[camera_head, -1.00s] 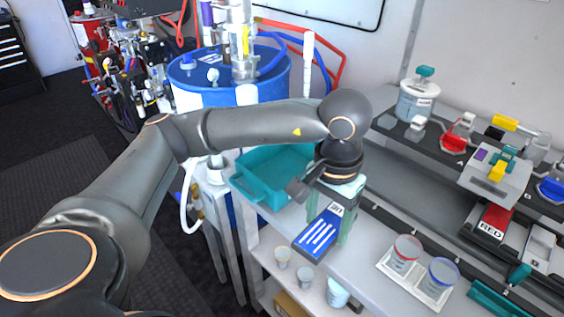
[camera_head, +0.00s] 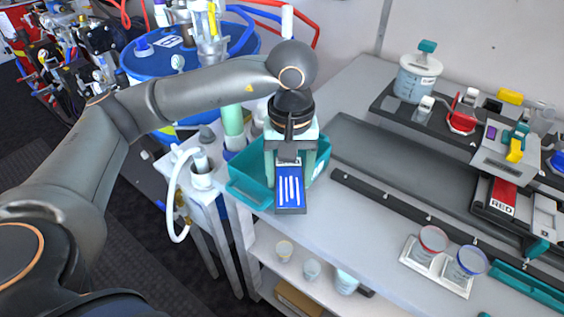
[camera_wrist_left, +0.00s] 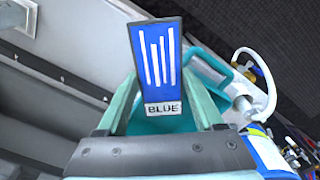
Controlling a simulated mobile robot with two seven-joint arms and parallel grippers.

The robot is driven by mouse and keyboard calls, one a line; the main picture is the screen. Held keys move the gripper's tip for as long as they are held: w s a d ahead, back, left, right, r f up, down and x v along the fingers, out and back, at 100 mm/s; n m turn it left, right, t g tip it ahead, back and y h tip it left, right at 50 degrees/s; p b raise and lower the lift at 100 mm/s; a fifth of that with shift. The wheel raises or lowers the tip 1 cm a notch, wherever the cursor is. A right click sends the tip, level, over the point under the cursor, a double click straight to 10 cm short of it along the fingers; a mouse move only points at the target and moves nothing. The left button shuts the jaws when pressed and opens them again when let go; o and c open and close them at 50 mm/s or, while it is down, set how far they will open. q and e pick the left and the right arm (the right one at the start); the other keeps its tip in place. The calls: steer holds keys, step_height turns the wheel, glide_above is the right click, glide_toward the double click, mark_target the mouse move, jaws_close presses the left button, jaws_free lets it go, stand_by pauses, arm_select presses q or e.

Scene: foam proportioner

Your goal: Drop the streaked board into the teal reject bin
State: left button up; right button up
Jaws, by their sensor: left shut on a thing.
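The streaked board (camera_head: 290,188) is a blue plate with white stripes. In the left wrist view the board (camera_wrist_left: 154,55) carries a label reading BLUE. My left gripper (camera_head: 290,167) is shut on the board at its label end, and both fingers (camera_wrist_left: 165,112) show in the wrist view. The teal reject bin (camera_head: 247,187) sits at the bench's left end. The gripper and board are in front of the bin's middle in the head view and cover part of it. The board's striped end reaches past the bin's near rim in the picture. My right gripper is not in view.
A blue drum (camera_head: 145,68) with pipes stands behind the bin. A white hose (camera_head: 172,205) hangs at the left. Two cups in a white tray (camera_head: 436,266) stand at the bench's right front. A dark rail (camera_head: 400,207) runs along the bench, with devices behind it.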

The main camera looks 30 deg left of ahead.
arm_select(q)
steer(key=w+a+n, duration=0.1)
steer(key=n, duration=0.3)
steer(key=w+a+r+n+p, duration=0.1)
steer(key=n, duration=0.3)
steer(key=w+a+n, duration=0.1)
steer(key=n, duration=0.4)
steer(key=shift+w+a+r, duration=0.1)
steer(key=shift+w+r, duration=0.15)
steer(key=shift+w, duration=0.15)
steer(key=w+a+n+p, duration=0.1)
steer(key=w+a+n, duration=0.15)
steer(key=n, duration=0.75)
steer(key=w+a+n+p, duration=0.1)
steer(key=w+a+n, duration=0.15)
steer(key=n, duration=0.85)
steer(key=f+b, duration=0.4)
steer(key=shift+s+a+f, duration=0.25)
steer(key=shift+a+f, duration=0.15)
steer(key=o, duration=1.4)
steer(key=shift+r, duration=0.1)
